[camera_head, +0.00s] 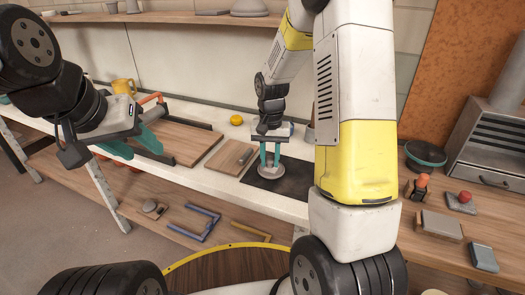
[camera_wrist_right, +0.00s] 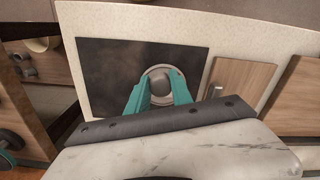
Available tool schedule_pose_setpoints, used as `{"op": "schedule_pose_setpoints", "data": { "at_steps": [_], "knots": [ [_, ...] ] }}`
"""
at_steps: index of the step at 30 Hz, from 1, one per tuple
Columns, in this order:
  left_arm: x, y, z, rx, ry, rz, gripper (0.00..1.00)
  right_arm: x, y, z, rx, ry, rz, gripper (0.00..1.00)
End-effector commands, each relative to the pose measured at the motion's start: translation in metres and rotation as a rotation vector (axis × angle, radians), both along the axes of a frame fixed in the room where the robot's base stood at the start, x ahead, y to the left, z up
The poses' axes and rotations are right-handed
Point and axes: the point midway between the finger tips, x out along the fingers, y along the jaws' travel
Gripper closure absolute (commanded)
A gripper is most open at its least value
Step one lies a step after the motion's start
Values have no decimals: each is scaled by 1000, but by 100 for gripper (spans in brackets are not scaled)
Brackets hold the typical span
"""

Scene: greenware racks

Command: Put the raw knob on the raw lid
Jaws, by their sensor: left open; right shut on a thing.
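The raw lid, a pale grey disc (camera_head: 271,175), lies on a dark mat (camera_head: 299,180) on the pale worktop. It also shows in the right wrist view (camera_wrist_right: 147,74), partly hidden by my fingers. My right gripper (camera_head: 270,162) points down over the lid. In the right wrist view its teal fingers (camera_wrist_right: 160,90) are shut on the raw knob (camera_wrist_right: 160,84), a small grey rounded piece over the lid's middle. I cannot tell whether knob and lid touch. My left gripper (camera_head: 140,150) is open and empty, left of the lid and well away from it.
A wooden board (camera_head: 222,163) with a small grey tool (camera_head: 245,157) lies left of the mat. A larger board (camera_head: 180,143), a yellow mug (camera_head: 123,86) and a yellow round thing (camera_head: 236,120) stand further left and back. A dark green bowl (camera_head: 425,153) is at the right.

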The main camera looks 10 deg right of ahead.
Motion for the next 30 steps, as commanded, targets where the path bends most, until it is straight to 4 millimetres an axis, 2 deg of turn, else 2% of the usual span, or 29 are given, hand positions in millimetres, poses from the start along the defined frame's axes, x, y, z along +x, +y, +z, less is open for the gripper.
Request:
{"op": "schedule_pose_setpoints", "data": {
  "at_steps": [3,11,15,18,28,29,30],
  "knots": [
    [0,0,0,0,0,0,55,18,-7,-2,0,0,-1,100],
    [0,0,0,0,0,0,55,36,-13,-5,0,0,1,100],
    [0,0,0,0,0,0,55,33,-13,-29,0,5,1,100],
    [0,0,0,0,0,0,55,33,-12,-39,1,2,1,100],
    [0,0,0,0,0,0,55,34,-12,-41,0,0,1,100],
    [0,0,0,0,0,0,55,34,-12,-42,1,0,1,71],
    [0,0,0,0,0,0,55,34,-12,-41,1,-1,1,64]
  ]
}}
